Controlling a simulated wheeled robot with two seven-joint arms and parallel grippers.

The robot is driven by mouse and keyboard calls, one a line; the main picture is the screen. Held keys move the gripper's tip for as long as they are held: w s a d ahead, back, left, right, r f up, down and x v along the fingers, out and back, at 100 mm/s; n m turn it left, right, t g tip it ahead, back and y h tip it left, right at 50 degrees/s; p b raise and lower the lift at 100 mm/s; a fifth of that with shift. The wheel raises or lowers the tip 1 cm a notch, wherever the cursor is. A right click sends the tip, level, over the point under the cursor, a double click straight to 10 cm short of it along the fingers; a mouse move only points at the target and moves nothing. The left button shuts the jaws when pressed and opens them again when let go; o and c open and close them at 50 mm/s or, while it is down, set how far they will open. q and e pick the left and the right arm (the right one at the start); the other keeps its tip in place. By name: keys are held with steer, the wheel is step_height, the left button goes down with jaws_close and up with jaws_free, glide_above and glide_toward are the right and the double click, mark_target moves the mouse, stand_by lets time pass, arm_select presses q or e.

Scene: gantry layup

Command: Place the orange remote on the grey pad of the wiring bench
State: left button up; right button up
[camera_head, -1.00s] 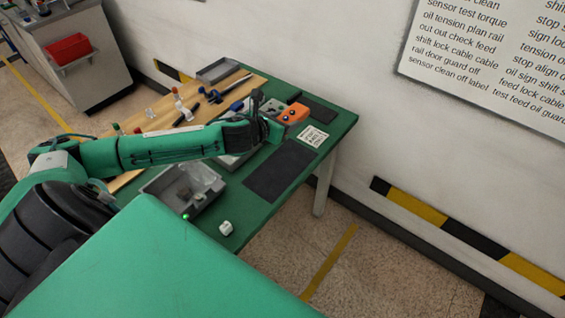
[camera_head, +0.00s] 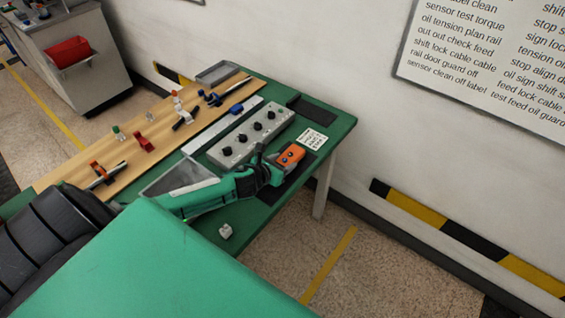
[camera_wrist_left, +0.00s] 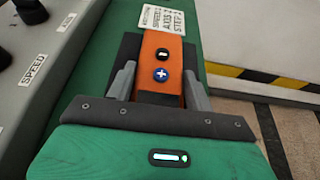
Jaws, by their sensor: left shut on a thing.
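My left gripper (camera_head: 278,166) is shut on the orange remote (camera_head: 291,154), a flat block with a black and a blue button. In the wrist view the remote (camera_wrist_left: 162,62) lies between the two fingers (camera_wrist_left: 160,86), its buttons facing up. It is over the dark grey pad (camera_head: 298,174) on the green wiring bench (camera_head: 342,122). Pad edges (camera_wrist_left: 131,48) show on both sides of the remote in the wrist view. I cannot tell whether the remote touches the pad. My left forearm and gripper hide part of the pad. My right gripper is not in view.
A grey control box (camera_head: 252,135) with several black knobs stands left of the pad. A white printed card (camera_head: 312,138) lies beyond the pad, with another dark pad (camera_head: 312,110) farther back.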

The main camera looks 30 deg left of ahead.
arm_select(q)
steer(key=shift+f, duration=0.15)
steer(key=o, duration=1.2)
steer(key=shift+o, duration=0.2)
steer(key=shift+s, duration=0.15)
steer(key=b+v, duration=0.1)
steer(key=v, duration=0.9)
steer(key=shift+b+v, duration=0.3)
steer(key=shift+v, duration=0.6)
